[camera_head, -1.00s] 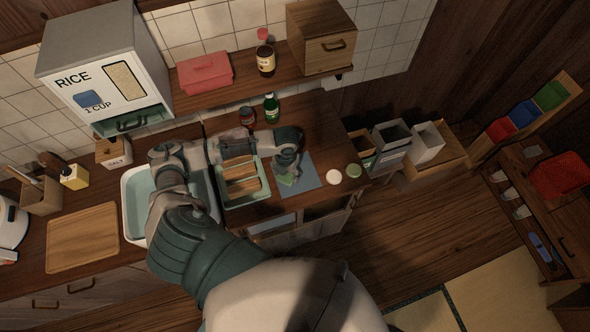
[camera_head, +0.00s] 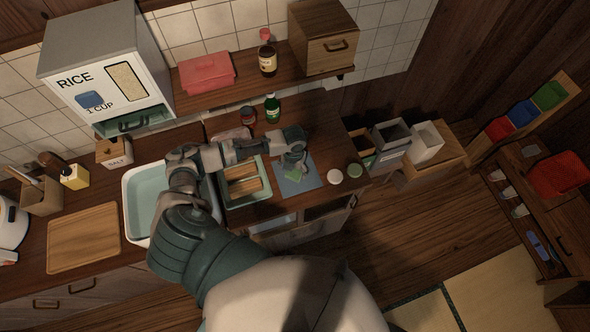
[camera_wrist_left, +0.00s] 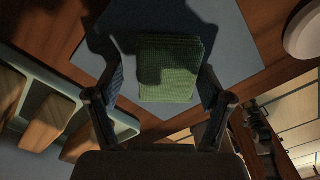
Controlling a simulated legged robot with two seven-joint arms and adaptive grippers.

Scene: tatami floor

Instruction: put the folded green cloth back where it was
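The folded green cloth (camera_head: 293,174) lies on a flat blue-grey mat (camera_head: 311,182) on the counter, partly covered by my left gripper in the head view. In the left wrist view the cloth (camera_wrist_left: 167,72) is a small square stack between my finger pads, over the mat (camera_wrist_left: 228,50). My left gripper (camera_head: 297,168) is low over the mat. Its fingers (camera_wrist_left: 160,78) are spread, with a visible gap between the left finger and the cloth. Whether the right finger touches it I cannot tell. My right gripper is out of view.
Left of the mat is a pale green tray (camera_head: 235,203) holding wooden blocks. A green bottle (camera_head: 272,107) and a small jar (camera_head: 248,116) stand behind.

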